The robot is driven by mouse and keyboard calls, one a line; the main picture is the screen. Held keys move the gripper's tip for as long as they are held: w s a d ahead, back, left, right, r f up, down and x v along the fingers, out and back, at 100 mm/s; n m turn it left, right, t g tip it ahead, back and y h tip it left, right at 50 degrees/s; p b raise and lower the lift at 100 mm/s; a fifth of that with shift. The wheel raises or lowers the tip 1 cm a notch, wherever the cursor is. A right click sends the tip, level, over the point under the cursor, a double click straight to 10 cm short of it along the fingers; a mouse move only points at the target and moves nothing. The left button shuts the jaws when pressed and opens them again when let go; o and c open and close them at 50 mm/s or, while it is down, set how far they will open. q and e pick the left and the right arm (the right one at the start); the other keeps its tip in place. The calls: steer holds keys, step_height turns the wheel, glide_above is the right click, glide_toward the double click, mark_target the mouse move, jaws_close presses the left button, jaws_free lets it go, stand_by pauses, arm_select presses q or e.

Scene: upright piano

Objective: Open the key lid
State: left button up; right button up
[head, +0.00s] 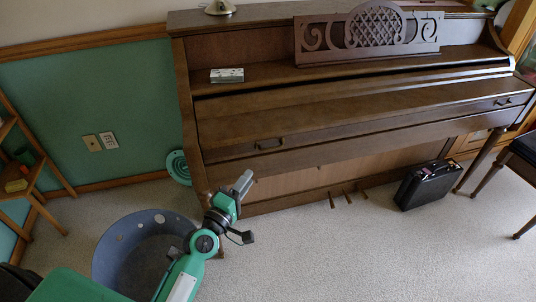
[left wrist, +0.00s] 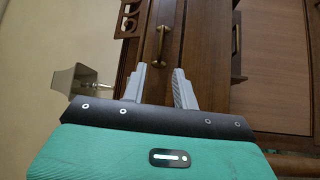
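The upright piano's brown key lid (head: 320,112) is closed, lying flat over the keys, which are hidden. Its front edge carries a small handle (head: 269,144) at left and another handle (head: 503,101) at right. My left gripper (head: 243,181) is below the lid's left front part, apart from it. In the left wrist view, its two grey fingers (left wrist: 161,76) are spread with nothing between them. A brass handle (left wrist: 160,45) shows beyond the fingertips, on the brown wood. My right gripper is not in view.
A carved music stand (head: 367,38) and a small grey box (head: 227,75) are above the lid. A blue-grey bin (head: 125,240) stands beside my left arm. A black case (head: 427,185) sits on the carpet at right. Carpet in front is clear.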

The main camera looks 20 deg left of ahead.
arm_select(q)
glide_toward(268, 152)
steer(key=w+d+r, duration=0.1)
steer(key=w, duration=0.1)
steer(key=w+d+r, duration=0.1)
steer(key=w+r, duration=0.1)
steer(key=w+d+r, duration=0.1)
steer(key=w, duration=0.1)
steer(key=shift+w+r, duration=0.15)
steer(key=shift+r, duration=0.15)
steer(key=shift+c, duration=0.2)
jaws_close()
